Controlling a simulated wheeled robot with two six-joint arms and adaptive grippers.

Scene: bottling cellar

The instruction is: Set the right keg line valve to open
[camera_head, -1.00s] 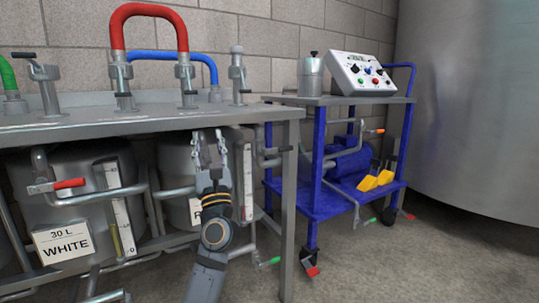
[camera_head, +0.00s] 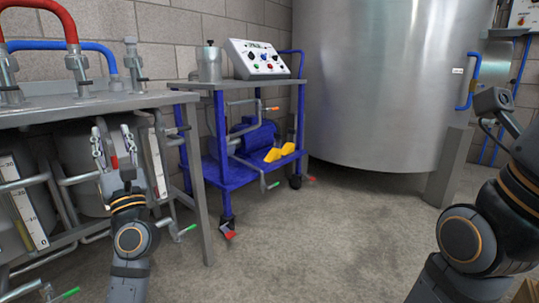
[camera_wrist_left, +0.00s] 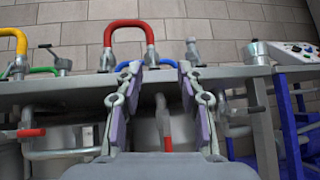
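My left gripper (camera_head: 113,140) is open and empty, fingers pointing up, below the bench top (camera_head: 90,106) and in front of the right keg (camera_head: 88,196). A small red valve handle (camera_head: 115,162) shows between its fingers, partly hidden by the gripper. The left wrist view also shows the red handle (camera_wrist_left: 168,144) between the open fingers (camera_wrist_left: 154,88), apparently beyond them. I cannot tell the valve's setting. Another red handle (camera_wrist_left: 31,132), lying level on a pipe, is at the left of the wrist view. My right arm shows at the right edge; its gripper is not visible.
A bench leg (camera_head: 199,190) stands right of the gripper. Pipes and a green-ended handle (camera_head: 187,229) are low beside it. A blue trolley (camera_head: 232,172) carries a control box (camera_head: 258,60). A large steel tank (camera_head: 385,80) stands behind. The floor in the middle is clear.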

